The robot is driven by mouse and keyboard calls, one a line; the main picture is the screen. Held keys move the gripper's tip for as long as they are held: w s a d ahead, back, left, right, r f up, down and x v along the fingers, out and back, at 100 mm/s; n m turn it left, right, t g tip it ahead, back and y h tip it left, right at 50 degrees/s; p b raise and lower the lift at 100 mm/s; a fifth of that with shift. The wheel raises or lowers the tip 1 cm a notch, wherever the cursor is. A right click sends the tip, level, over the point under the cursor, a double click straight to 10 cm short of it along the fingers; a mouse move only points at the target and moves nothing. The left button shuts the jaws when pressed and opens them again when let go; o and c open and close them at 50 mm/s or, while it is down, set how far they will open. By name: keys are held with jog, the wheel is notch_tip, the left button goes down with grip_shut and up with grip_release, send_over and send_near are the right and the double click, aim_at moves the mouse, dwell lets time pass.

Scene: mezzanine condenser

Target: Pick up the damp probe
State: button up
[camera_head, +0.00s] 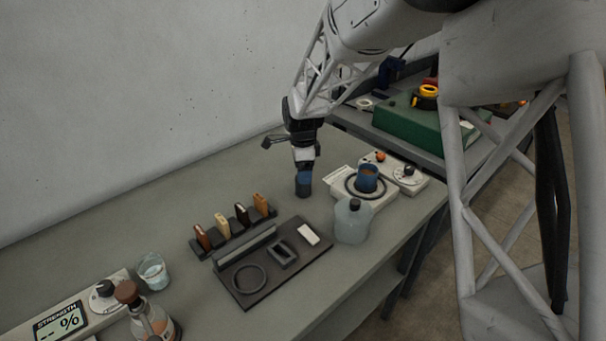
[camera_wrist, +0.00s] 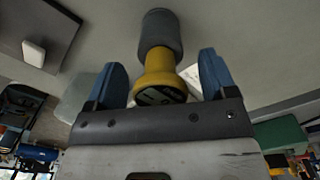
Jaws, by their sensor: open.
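A short cylinder with a grey body and a wider yellow end, which looks like the damp probe (camera_wrist: 160,62), shows in the wrist view. A dark face shows on its yellow end. My gripper (camera_wrist: 162,80) is open, its two blue fingers on either side of the yellow end, with gaps visible on both sides. In the head view, my gripper (camera_head: 303,176) points down low over the bench, left of the hot plate. The probe is mostly hidden there by the fingers, and I cannot tell its yellow part.
A translucent jug (camera_head: 352,222) and a hot plate (camera_head: 385,198) with a blue cup (camera_head: 367,178) stand close on the right. A dark tray (camera_head: 262,293) and a rack of several coloured pieces (camera_head: 233,236) lie in front. The bench behind, along the wall, is clear.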

jog(key=c, duration=1)
jog(key=shift+c, duration=0.2)
jog(key=shift+r, duration=0.1)
jog(key=shift+r, duration=4.95)
jog(key=shift+d, duration=0.1)
jog(key=shift+w+d+r, duration=0.1)
jog(key=shift+d+r, duration=0.1)
jog(key=shift+d, duration=0.4)
jog(key=d+r, duration=0.2)
jog(key=d, duration=0.6)
jog(key=d+r, duration=0.2)
jog(key=d, duration=0.7)
jog(key=shift+s+d+r, duration=0.2)
jog(key=shift+s+r, duration=0.05)
